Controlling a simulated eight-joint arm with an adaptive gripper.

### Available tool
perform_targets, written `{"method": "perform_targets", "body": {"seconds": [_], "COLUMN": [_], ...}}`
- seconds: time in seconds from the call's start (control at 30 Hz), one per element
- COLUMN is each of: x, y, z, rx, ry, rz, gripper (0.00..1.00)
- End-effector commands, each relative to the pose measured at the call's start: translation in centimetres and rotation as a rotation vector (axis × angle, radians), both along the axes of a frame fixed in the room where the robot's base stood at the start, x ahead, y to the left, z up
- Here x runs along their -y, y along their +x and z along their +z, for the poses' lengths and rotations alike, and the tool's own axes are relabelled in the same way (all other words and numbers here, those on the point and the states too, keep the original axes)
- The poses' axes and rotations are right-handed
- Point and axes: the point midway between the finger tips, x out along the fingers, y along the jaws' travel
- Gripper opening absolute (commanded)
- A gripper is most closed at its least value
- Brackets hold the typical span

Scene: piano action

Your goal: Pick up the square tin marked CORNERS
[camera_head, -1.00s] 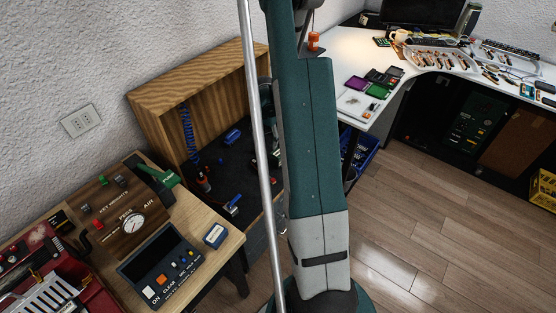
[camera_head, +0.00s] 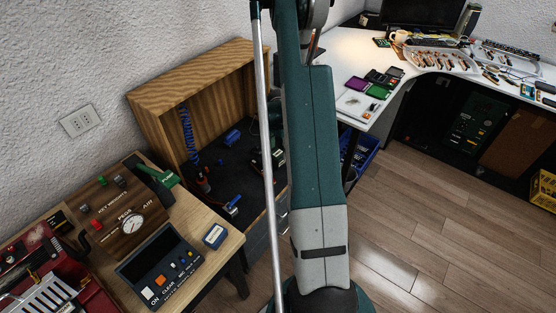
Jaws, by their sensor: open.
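A small square blue tin with a pale label (camera_head: 215,236) sits on the wooden bench top near its right edge, beside the dark button console. Its lettering is too small to read, so I cannot tell whether it says CORNERS. My green and grey arm stands upright through the middle of the view and leaves the frame at the top. I cannot make out my gripper or its fingers. A dark green part shows partly behind the arm, and I cannot tell what it is. Nothing touches the blue tin.
The button console (camera_head: 160,266) and a wooden gauge panel (camera_head: 127,222) lie left of the tin. A red toolbox (camera_head: 85,296) is at lower left. An open wooden cabinet (camera_head: 150,120) with tools stands behind. A white bench (camera_head: 345,65) is at upper right. Floor is open at right.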

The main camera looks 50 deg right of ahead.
Motion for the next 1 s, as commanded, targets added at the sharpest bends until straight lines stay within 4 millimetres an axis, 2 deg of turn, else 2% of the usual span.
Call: {"method": "perform_targets", "body": {"seconds": [0.27, 0.73, 1.0], "x": [0.0, 0.1, 0.4], "y": [0.0, 0.0, 0.1], "z": [-2.1, -2.6, -5.3], "rx": [0.0, 0.0, 0.0], "ry": [0.0, 0.0, 0.0], "rz": [0.0, 0.0, 0.0], "gripper": [0.52, 0.52, 0.52]}}
